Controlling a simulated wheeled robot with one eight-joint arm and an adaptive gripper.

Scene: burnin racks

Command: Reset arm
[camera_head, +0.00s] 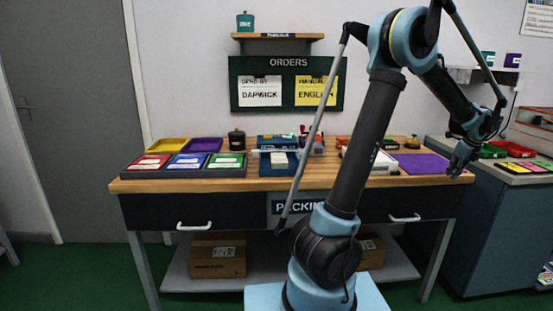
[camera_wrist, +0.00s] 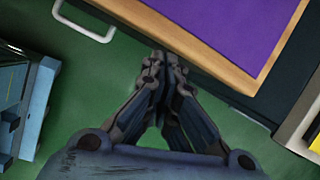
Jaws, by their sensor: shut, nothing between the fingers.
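My gripper (camera_head: 457,168) hangs at the right end of the packing table, in front of the purple mat (camera_head: 422,163). In the wrist view my gripper (camera_wrist: 168,62) is shut with its fingertips together and nothing between them. There it points down over the green floor, beside the table's wooden edge, with the purple mat (camera_wrist: 240,25) just beyond. My arm stands in front of the table, raised and bent over to the right, and hides part of the tabletop.
The packing table (camera_head: 300,184) holds red, blue and green trays (camera_head: 187,161), a dark jar (camera_head: 236,140) and a blue fixture (camera_head: 278,165). An orders board (camera_head: 287,84) hangs behind. A side counter (camera_head: 505,175) stands close on the right. Boxes (camera_head: 217,256) sit on the lower shelf.

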